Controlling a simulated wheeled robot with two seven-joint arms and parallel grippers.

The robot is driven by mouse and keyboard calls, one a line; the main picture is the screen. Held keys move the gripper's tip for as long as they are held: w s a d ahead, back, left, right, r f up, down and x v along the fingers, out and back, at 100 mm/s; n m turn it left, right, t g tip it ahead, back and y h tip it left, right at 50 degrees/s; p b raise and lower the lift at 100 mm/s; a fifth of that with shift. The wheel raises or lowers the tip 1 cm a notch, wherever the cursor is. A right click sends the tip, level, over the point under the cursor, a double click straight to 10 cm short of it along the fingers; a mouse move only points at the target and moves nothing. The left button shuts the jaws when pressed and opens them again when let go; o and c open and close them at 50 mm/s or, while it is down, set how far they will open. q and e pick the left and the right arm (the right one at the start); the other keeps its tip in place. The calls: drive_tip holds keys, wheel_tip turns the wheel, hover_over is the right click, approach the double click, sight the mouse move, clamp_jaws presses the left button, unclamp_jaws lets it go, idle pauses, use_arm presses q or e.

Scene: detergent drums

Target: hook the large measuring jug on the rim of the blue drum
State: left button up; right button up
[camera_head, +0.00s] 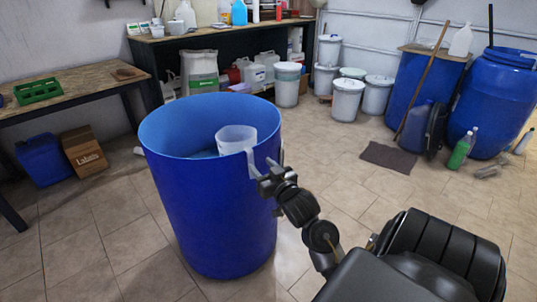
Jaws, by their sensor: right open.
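The large blue drum (207,215) stands open on the tiled floor in front of me. The lower part of the jug is hidden by the drum. My left gripper is not in view.
A wooden table with a green crate (38,91) stands at left, with a cardboard box (84,152) below. White buckets (346,100) stand at the back. Other blue drums (493,100) and a green bottle (460,150) are at right. Floor around the drum is clear.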

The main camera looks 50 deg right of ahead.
sight(251, 154)
drive_tip(key=x, duration=0.6)
drive_tip(key=shift+w+d, duration=0.1)
drive_tip(key=shift+w, duration=0.25)
drive_tip(key=shift+c, duration=0.3)
drive_tip(key=shift+f, duration=0.1)
clamp_jaws()
